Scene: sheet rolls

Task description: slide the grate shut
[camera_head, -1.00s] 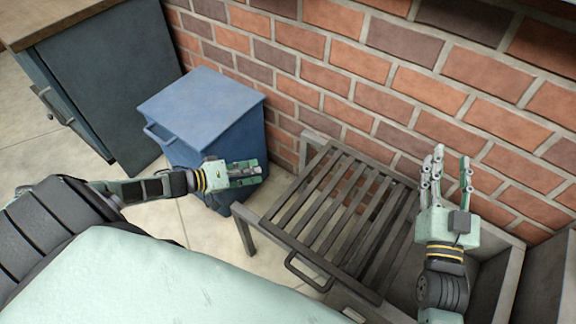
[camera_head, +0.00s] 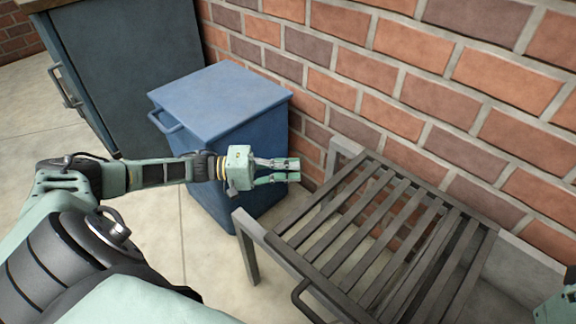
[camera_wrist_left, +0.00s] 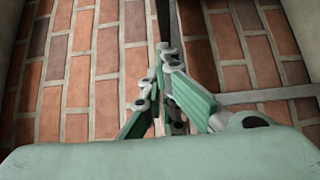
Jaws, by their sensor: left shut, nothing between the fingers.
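The grate (camera_head: 392,238) is a dark panel of parallel slats with a bar handle (camera_head: 307,300) at its near edge. It lies on a grey metal frame (camera_head: 247,250) against the brick wall. Gaps between the slats show floor and brick. My left gripper (camera_head: 298,171) is shut and empty, in front of the blue cabinet and left of the frame's far corner, apart from the grate. Its closed fingers also show in the left wrist view (camera_wrist_left: 165,75). Only a pale green piece of my right arm or gripper shows at the lower right edge; its fingers are out of view.
A blue cabinet (camera_head: 220,95) with a side handle stands left of the frame. A dark cabinet (camera_head: 130,60) with a wooden top stands further left. A grey trough (camera_head: 522,262) is open right of the grate. Tiled floor between is free. The brick wall bounds the back.

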